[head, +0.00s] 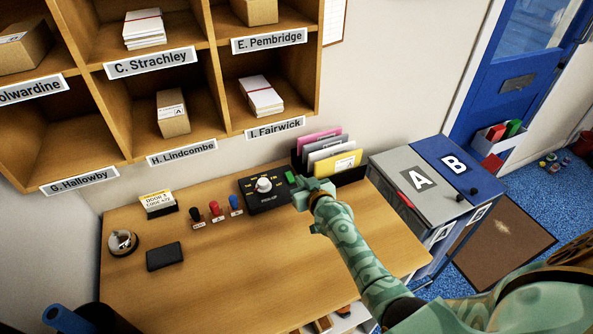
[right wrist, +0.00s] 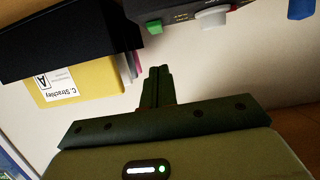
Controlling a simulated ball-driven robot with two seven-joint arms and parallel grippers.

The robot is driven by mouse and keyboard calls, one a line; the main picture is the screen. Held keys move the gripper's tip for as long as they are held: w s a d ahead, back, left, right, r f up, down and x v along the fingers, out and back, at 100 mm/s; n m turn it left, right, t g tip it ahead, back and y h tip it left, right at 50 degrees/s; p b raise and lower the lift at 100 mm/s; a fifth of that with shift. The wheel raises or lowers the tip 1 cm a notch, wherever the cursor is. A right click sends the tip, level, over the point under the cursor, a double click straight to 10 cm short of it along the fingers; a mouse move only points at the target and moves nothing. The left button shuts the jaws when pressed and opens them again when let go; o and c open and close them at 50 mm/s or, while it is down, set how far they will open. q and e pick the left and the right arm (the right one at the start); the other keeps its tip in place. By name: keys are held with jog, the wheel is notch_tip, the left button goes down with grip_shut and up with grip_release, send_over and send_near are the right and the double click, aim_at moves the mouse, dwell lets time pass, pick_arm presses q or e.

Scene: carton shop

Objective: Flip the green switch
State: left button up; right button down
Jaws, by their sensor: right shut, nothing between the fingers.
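The green switch (head: 290,177) is a small green piece at the right end of a black control box (head: 254,200) with a white knob (head: 264,184). The box stands on the wooden desk. My right gripper (head: 300,197) is just in front and to the right of the switch. In the right wrist view the green switch (right wrist: 154,27) shows beyond the shut, empty fingers (right wrist: 156,78), with a gap in the picture between them. Part of the box's right end is hidden by my gripper in the head view. My left gripper is not in view.
A black file holder (head: 350,176) with folders stands close to the right of my gripper. Red, black and blue stamps (head: 215,209) stand left of the box. Wooden pigeonholes (head: 215,62) hang above. The front of the desk (head: 230,275) is clear.

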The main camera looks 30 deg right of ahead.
jog(key=v, duration=0.2)
jog(key=f+v, duration=0.1)
jog(key=v, duration=0.2)
jog(key=shift+s+p, duration=0.2)
jog(key=shift+p, duration=0.15)
jog(key=shift+f, duration=0.1)
